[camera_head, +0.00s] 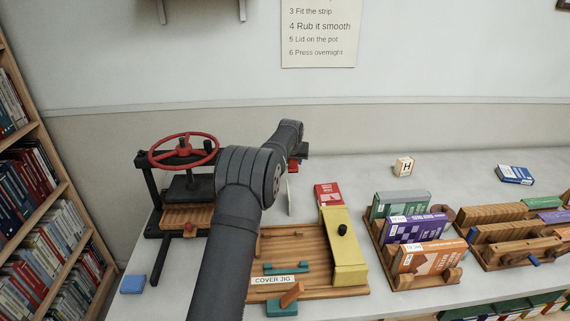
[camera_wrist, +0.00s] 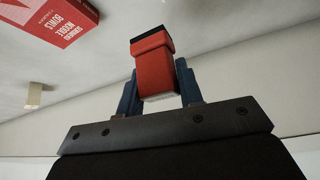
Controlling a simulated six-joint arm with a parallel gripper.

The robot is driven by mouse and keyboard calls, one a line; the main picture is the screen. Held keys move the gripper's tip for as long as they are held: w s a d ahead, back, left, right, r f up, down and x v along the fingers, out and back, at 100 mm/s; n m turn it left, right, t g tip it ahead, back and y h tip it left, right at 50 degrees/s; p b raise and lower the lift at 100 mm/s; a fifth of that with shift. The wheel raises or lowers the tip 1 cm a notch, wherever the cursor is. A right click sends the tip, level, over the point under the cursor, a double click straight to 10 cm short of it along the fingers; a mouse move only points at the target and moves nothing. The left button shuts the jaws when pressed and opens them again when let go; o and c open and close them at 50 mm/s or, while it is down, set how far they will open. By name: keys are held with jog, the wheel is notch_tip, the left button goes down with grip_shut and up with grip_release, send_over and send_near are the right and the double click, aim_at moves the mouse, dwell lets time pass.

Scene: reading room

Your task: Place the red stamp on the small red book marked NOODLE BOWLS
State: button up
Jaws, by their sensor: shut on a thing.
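My gripper (camera_wrist: 158,88) is shut on the red stamp (camera_wrist: 153,66), whose blocky body sits between the two blue fingers in the wrist view and has a dark end. In the head view the stamp (camera_head: 293,167) shows as a small red patch by my gripper (camera_head: 300,154), mostly behind my arm. The small red book (camera_head: 328,196) lies on the table to the right of and nearer than the gripper. In the wrist view the red book (camera_wrist: 52,17) is at the top left, partly cut off, its NOODLE BOWLS lettering upside down. The stamp appears apart from the book.
A black press with a red wheel (camera_head: 183,150) stands left of my arm. Book racks (camera_head: 400,260) stand to the right. A block marked H (camera_head: 404,167) is farther back.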

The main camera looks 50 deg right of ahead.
jog(key=s+a+r, duration=0.1)
jog(key=s+r, duration=0.1)
jog(key=s, duration=1)
jog(key=s+r, duration=0.2)
jog(key=s, duration=1.1)
send_near(323, 194)
jog(key=shift+w+d+r, duration=0.15)
jog(key=shift+w+d, duration=0.2)
jog(key=shift+d, duration=0.15)
jog(key=shift+w+d+r, duration=0.15)
jog(key=shift+w+d, duration=0.25)
jog(key=shift+d, duration=0.1)
jog(key=shift+f, duration=2)
jog(key=shift+f, duration=0.1)
jog(key=o, duration=1)
